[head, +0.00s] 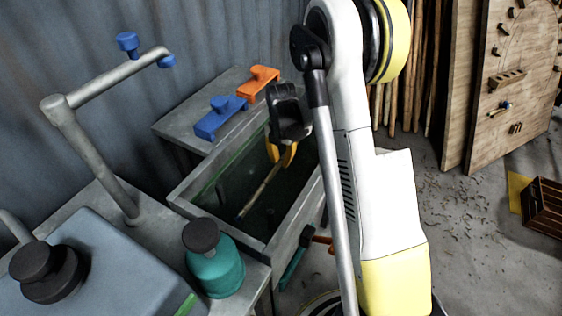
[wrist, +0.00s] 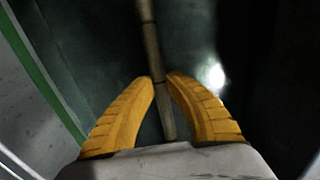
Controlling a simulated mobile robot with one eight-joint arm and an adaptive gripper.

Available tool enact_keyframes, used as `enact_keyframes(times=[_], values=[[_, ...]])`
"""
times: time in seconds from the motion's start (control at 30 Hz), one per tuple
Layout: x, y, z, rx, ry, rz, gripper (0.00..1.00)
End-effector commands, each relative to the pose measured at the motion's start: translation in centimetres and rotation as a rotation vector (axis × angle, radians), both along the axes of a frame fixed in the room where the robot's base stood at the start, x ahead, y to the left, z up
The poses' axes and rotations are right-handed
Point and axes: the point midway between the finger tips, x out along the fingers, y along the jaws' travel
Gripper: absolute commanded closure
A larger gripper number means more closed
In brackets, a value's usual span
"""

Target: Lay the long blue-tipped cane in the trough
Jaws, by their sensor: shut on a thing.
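The long cane (head: 260,192) is a thin tan stick with a dark bluish tip at its lower left end. My gripper (head: 282,156), with yellow fingers, is shut on it near its upper right end. The cane slants down inside the grey trough (head: 297,214), which has a dark green interior. I cannot tell whether the cane touches the bottom. In the wrist view the cane (wrist: 151,45) runs between my yellow fingertips (wrist: 161,80), with a short end sticking out toward the palm. The wrist view does not show the blue tip.
Blue (head: 220,117) and orange (head: 258,83) brackets stand on a bench behind the trough. A teal bottle (head: 214,268) stands close by the trough's near left side. A grey post with a blue-ended arm (head: 115,82) rises at left. A wooden board (head: 520,80) stands at right.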

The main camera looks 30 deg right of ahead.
Motion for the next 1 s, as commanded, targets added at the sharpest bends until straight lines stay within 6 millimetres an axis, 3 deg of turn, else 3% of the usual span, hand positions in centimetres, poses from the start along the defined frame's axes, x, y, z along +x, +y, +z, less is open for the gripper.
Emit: enact_keyframes(times=[0.43,0.47,0.5,0.83,1.0], values=[[0.0,0.0,-1.1,0.000,0.000,0.000,1.00],[0.0,0.0,-1.1,0.000,0.000,0.000,0.75],[0.0,0.0,-1.1,0.000,0.000,0.000,0.66],[0.0,0.0,-0.9,0.000,0.000,0.000,0.66],[0.0,0.0,1.2,0.000,0.000,0.000,0.66]])
